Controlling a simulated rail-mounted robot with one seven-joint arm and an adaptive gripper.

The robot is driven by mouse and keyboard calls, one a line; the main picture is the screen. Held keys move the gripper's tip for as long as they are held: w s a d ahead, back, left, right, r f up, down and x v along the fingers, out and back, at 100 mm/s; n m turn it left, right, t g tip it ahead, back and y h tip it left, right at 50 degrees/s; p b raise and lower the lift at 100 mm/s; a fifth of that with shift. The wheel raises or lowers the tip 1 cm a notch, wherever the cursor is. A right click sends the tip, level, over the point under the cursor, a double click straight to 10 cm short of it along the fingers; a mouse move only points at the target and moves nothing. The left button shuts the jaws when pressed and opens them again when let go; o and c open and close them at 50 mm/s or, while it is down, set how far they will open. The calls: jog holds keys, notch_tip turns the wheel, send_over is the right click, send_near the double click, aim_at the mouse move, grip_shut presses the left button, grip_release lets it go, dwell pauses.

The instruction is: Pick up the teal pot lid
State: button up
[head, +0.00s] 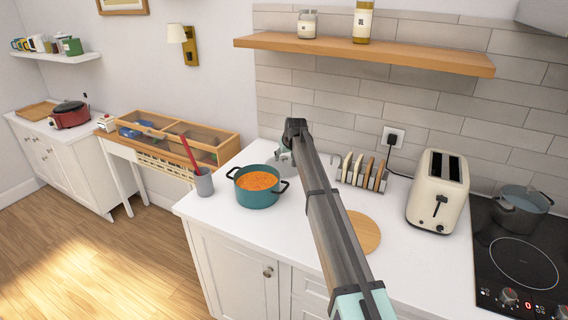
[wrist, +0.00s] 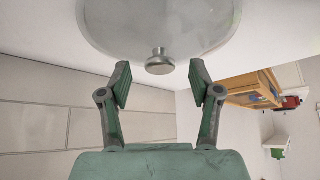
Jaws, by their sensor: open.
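The lid (wrist: 160,25) shows in the wrist view as a pale grey, glass-like dome with a round metal knob (wrist: 160,62). It lies by the white counter surface. My gripper (wrist: 160,68) is open, with one finger on each side of the knob in the picture; I see no contact, and the depth between them is unclear. In the head view my gripper (head: 285,158) is at the back of the counter, mostly hidden behind my arm, and I cannot make out the lid there. The teal pot (head: 257,198) stands uncovered to the left, full of orange soup.
A grey utensil cup (head: 204,184) stands left of the pot. A rack of bread slices (head: 362,175), a round wooden board (head: 365,232) and a cream toaster (head: 437,190) stand to the right. A wooden shelf (head: 365,52) hangs above.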

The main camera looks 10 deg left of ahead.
jog(key=shift+x, duration=0.9)
grip_shut()
jog(key=shift+r, duration=0.15)
